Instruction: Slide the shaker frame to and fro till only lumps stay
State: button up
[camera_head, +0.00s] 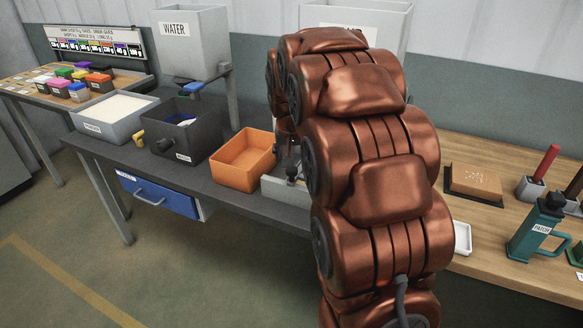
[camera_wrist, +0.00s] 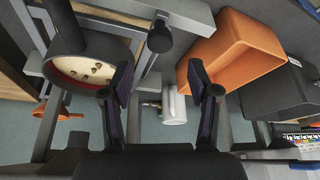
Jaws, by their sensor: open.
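In the wrist view, the shaker frame (camera_wrist: 185,17) is a pale grey metal frame along the top. A dark round sieve pan (camera_wrist: 105,48) sits by it, with several brown lumps on its pale inside. A black knob (camera_wrist: 160,38) sticks out between the pan and the orange tub. My gripper (camera_wrist: 161,72) is open and empty, with its fingers apart and the knob in line with the gap, not gripped. In the head view, part of the frame (camera_head: 287,191) shows beside my arm with a dark knob. My arm hides the rest of it and most of my gripper.
An orange tub (camera_head: 243,160) stands left of the frame, then a dark bin (camera_head: 187,130) and a white-filled tray (camera_head: 114,112). A WATER hopper (camera_head: 192,40) stands behind. Right of my arm are a brick (camera_head: 474,181) and a green PATCH jug (camera_head: 537,232).

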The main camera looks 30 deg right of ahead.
jog(key=p+x, duration=0.1)
jog(key=x, duration=0.6)
jog(key=shift+s+a, duration=0.1)
jog(key=shift+s, duration=0.05)
grip_shut()
dwell(0.3)
